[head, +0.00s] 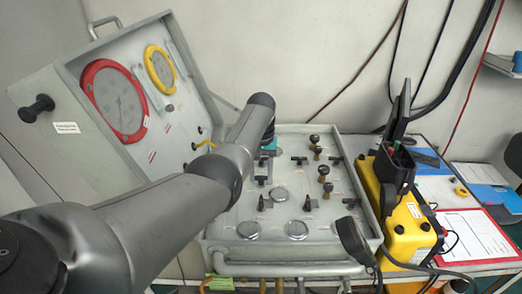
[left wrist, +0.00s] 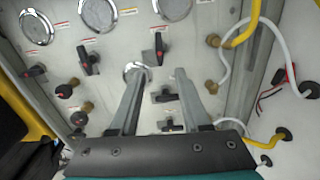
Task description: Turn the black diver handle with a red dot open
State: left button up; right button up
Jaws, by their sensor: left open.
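Several black handles with red dots sit on the grey panel; I cannot tell which one the task means. In the left wrist view, one handle (left wrist: 159,47) lies just beyond my open fingers, and another (left wrist: 161,96) shows between them. A third handle (left wrist: 171,126) is closer to the gripper base, and one more (left wrist: 86,62) is to the left. My left gripper (left wrist: 158,72) is open and empty over the panel. In the head view my arm hides most of the left gripper (head: 268,146); handles (head: 264,203) show nearby. My right gripper is not in view.
The panel box (head: 225,249) has its lid raised at the left with a red-rimmed gauge (head: 114,101) and a yellow-rimmed gauge (head: 160,70). Brass knobs (head: 324,170) stand on the panel. A yellow-black case (head: 407,232) and handset (head: 354,240) crowd the right side.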

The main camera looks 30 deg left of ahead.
pick_arm(q)
notch_tip(320, 180, up, 7)
jog(key=shift+f, duration=0.15)
dwell(0.6)
